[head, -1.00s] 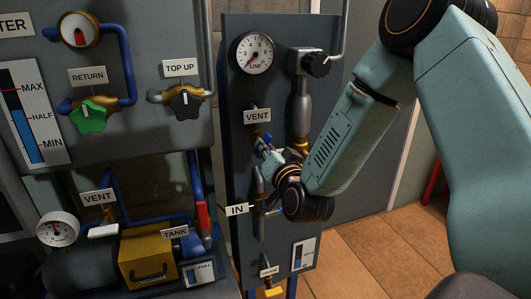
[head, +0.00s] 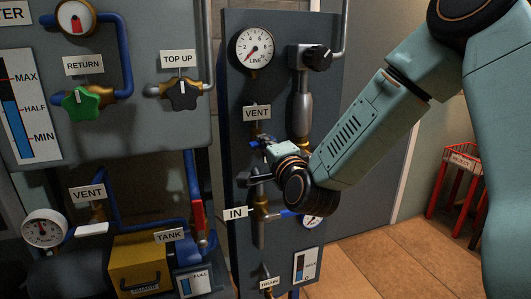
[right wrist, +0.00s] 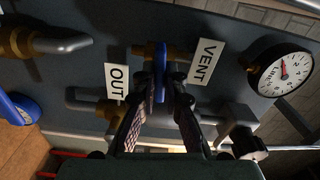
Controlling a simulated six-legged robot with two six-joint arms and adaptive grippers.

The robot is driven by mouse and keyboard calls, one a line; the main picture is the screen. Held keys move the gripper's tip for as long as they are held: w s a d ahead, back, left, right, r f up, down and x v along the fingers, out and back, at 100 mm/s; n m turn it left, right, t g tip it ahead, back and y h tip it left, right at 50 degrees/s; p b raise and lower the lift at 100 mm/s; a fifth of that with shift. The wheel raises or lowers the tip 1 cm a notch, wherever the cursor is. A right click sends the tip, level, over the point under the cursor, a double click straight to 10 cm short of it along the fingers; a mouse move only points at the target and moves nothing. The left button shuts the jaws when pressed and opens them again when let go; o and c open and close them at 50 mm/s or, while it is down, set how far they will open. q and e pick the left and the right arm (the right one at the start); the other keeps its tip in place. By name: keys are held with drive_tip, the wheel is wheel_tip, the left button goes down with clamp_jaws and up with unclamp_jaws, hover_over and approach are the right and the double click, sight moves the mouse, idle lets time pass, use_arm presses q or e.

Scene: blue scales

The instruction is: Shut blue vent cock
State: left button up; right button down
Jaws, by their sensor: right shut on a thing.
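The blue vent cock (head: 257,140) sits below the right-hand VENT label (head: 257,113) on the narrow grey panel. In the head view my right gripper (head: 260,160) covers most of it, so the handle's angle is hard to tell there. In the right wrist view the blue handle (right wrist: 159,72) stands edge-on between the two fingers of my right gripper (right wrist: 160,90). The fingers are shut on it. Brass pipework shows behind the handle. My left gripper is in neither view.
A LINE gauge (head: 254,48) and a black knob (head: 317,58) are above on the same panel. A blue lever (head: 288,213) is by the IN label (head: 236,213) below. A larger panel with a green RETURN knob (head: 82,102) stands left. A red stand (head: 462,180) is at right.

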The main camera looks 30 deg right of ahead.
drive_tip(key=shift+r+m+b, duration=0.15)
drive_tip(key=shift+m+b, duration=0.25)
drive_tip(key=shift+m, duration=0.2)
drive_tip(key=shift+d+m, duration=0.1)
drive_tip(key=shift+m, duration=0.2)
drive_tip(key=c, duration=1.4)
unclamp_jaws()
drive_tip(key=v, duration=0.7)
drive_tip(key=shift+s, duration=0.15)
